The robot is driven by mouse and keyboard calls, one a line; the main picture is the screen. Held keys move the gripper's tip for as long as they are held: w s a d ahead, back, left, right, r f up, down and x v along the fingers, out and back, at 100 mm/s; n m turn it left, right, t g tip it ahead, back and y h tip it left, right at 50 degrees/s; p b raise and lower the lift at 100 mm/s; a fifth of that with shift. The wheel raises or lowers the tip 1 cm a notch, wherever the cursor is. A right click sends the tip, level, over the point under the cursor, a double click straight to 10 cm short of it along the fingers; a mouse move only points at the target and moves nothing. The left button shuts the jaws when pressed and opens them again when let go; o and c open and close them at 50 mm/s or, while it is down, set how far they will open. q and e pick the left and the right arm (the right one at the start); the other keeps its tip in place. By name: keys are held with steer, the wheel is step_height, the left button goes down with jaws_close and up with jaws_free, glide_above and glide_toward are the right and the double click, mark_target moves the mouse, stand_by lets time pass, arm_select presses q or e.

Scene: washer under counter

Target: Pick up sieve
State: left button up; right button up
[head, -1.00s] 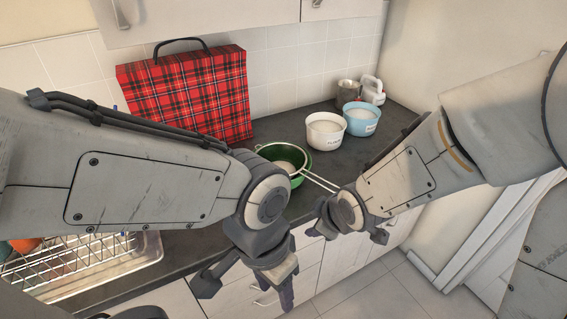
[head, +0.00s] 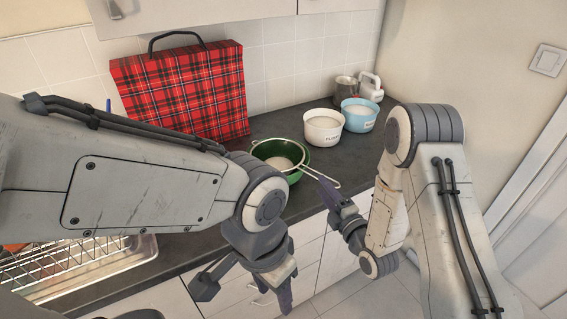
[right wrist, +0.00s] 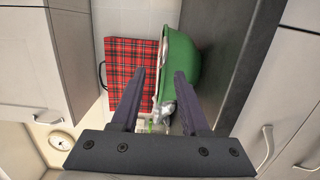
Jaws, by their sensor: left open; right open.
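The sieve (head: 309,172) rests in a green bowl (head: 296,160) on the dark counter. Its wire handle sticks out past the counter's front edge toward the right gripper. My right gripper (head: 330,188) is open at the handle's end. In the right wrist view the open fingers (right wrist: 159,74) point toward the green bowl (right wrist: 183,72), and a shiny metal part of the sieve (right wrist: 166,108) shows between them. I cannot tell whether the fingers touch it. My left gripper (head: 245,290) is open and empty, below and in front of the counter, apart from the sieve.
A red plaid bag (head: 185,95) stands against the tiles. A white bowl (head: 323,132), a blue bowl (head: 362,122), a metal cup (head: 346,86) and a white jug (head: 371,84) stand at the back right. A wire dish rack (head: 75,262) is at the left.

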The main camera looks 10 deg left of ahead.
mark_target(313, 173)
steer(key=x, duration=0.2)
steer(key=shift+w+a+r+p, duration=0.1)
steer(key=shift+w+a+p, duration=0.1)
steer(key=shift+w+p, duration=0.15)
steer(key=p+x, duration=0.2)
steer(key=x, duration=0.2)
steer(key=shift+w+a+p, duration=0.15)
steer(key=shift+w+p, duration=0.15)
steer(key=shift+w, duration=0.2)
steer(key=shift+f, duration=0.2)
jaws_close()
stand_by(0.5)
